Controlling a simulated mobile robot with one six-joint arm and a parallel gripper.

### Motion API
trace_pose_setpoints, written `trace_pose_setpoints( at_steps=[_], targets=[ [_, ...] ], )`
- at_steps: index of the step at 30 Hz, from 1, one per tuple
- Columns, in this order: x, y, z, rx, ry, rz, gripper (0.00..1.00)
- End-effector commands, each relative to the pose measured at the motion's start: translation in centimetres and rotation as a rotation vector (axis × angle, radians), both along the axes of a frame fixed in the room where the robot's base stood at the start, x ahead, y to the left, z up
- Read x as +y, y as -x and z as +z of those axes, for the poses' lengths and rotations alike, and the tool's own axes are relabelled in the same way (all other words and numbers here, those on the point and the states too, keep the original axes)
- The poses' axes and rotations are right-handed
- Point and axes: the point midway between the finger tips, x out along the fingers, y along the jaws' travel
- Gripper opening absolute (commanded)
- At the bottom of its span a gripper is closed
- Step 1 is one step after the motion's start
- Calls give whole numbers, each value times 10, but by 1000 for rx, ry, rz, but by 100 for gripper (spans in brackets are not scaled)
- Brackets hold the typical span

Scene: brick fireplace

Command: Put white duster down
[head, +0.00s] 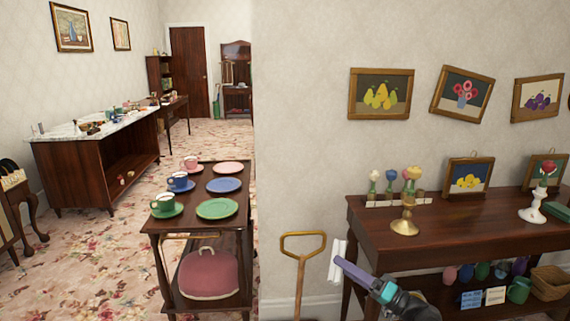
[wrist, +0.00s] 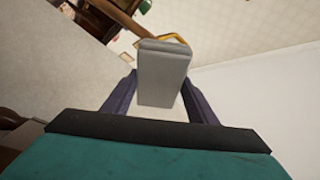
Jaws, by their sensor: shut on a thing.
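The white duster (head: 337,262) is a pale block, seen edge-on in the head view at the tip of my gripper (head: 347,266). In the wrist view the duster (wrist: 163,72) looks grey and boxy and sits between the two purple fingers of my gripper (wrist: 160,88), which are shut on it. It is held in the air in front of the wall, left of the dark wooden table (head: 372,232). Its far side is hidden.
A wooden D-shaped handle (head: 302,246) stands just left of the duster. A trolley (head: 152,222) with cups and plates stands left.

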Motion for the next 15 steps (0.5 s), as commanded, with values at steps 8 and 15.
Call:
trace_pose_setpoints(
  at_steps=[8, 15],
  targets=[
    [-1, -1, 18, 1, 0, 0, 35],
    [-1, -1, 30, 1, -1, 0, 35]
  ],
)
